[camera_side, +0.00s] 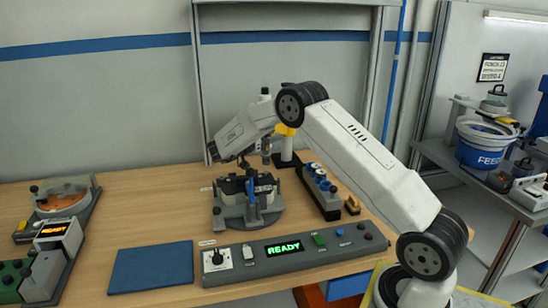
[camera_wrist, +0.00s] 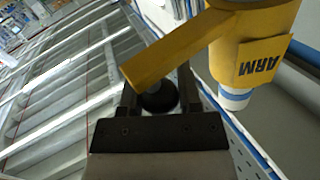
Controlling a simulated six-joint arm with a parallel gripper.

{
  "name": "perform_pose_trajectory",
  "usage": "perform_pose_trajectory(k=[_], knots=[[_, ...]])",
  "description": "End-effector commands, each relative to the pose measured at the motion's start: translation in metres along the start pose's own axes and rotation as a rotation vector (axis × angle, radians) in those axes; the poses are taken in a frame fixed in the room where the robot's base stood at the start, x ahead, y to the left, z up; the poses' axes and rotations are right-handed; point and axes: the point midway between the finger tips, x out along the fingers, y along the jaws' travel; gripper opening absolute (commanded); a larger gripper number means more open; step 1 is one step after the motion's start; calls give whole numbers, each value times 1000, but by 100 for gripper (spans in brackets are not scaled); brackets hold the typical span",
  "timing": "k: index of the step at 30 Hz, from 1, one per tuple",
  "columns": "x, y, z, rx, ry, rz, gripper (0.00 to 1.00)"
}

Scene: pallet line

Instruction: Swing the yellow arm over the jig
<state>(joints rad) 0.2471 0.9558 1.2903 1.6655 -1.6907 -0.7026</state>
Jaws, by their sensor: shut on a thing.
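The yellow arm (camera_wrist: 190,45) fills the top of the wrist view as a flat bar running from a yellow housing marked ARM at the upper right. A black round knob (camera_wrist: 158,97) sits at its free end. My gripper (camera_wrist: 157,85) is shut on this knob, one finger on each side. In the side view the yellow arm (camera_side: 285,130) shows only in part on its white post, behind my wrist and forearm. The jig (camera_side: 235,214), a grey fixture holding a dark block with a blue part at its front, stands on the table in front of and below my gripper.
A control panel (camera_side: 217,279) with a green READY display lies along the table's front. A blue mat (camera_side: 150,267) lies at its left. A dark rack of round pieces (camera_side: 320,190) stands right of the jig. More devices (camera_side: 60,238) stand at far left.

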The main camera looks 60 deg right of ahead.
Motion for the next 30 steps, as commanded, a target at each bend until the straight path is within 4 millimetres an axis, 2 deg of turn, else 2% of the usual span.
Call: perform_pose_trajectory(k=[1,2,4,5,14,19,30], knots=[[-6,-6,-2,13,-6,-27,0],[-6,-6,-2,13,-7,-27,53],[-6,-6,-2,12,-6,-25,75],[-5,-5,-2,11,-6,-24,78],[-4,-4,-1,7,-5,-16,78],[-10,-3,-1,7,-4,-16,78],[-53,-3,-1,9,-6,-19,78]])
